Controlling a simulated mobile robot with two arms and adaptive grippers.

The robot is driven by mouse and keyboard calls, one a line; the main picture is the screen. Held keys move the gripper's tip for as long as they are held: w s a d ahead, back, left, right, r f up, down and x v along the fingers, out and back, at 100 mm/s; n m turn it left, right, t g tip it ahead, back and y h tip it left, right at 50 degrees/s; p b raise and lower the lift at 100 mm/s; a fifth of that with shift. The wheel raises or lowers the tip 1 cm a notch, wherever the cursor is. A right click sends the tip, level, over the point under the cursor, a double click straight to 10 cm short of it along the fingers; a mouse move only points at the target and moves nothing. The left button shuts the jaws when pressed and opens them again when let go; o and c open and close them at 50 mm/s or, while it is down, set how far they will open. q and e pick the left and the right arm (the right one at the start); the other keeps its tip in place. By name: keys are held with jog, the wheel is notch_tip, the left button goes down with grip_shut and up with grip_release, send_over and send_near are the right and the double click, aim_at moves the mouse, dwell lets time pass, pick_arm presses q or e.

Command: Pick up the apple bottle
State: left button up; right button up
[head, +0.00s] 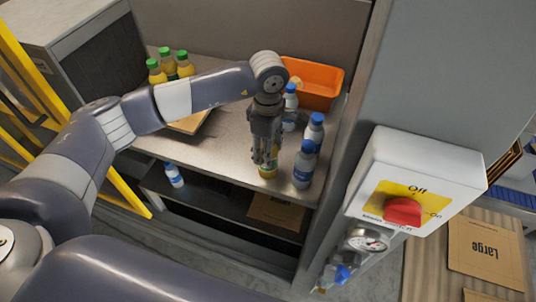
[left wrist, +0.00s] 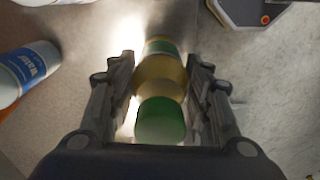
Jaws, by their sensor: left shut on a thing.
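My left gripper (head: 266,154) points down over the front part of the metal shelf and is shut on a yellow bottle (head: 268,170). In the left wrist view this bottle (left wrist: 160,80) has a green cap and stands between the two fingers of the gripper (left wrist: 160,85). Its label is too small to read, and in the head view the gripper hides its upper part. I cannot tell whether the bottle touches the shelf. Several more yellow bottles with green caps (head: 168,66) stand at the back left. My right gripper is not in view.
Blue-capped water bottles (head: 303,165) stand close to the right of my left gripper; one shows in the left wrist view (left wrist: 24,72). An orange bin (head: 318,82) is at the back right. A white switch box (head: 414,175) with a red knob is at the right. The shelf (head: 225,155) is bare left of the gripper.

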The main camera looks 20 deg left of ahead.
pick_arm(q)
jog(key=s+r+b, duration=0.3)
jog(key=s+b, duration=0.1)
jog(key=s, duration=0.4)
jog(key=s+r+b, duration=0.2)
jog(key=s+b, duration=0.2)
jog(key=s, duration=0.4)
jog(key=w+a+f+m, duration=0.2)
jog(key=a+f+m, duration=0.2)
jog(key=m, duration=1.2)
jog(key=shift+f+m, duration=0.3)
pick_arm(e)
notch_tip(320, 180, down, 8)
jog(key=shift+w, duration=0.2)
pick_arm(q)
jog(key=shift+w+a, duration=0.1)
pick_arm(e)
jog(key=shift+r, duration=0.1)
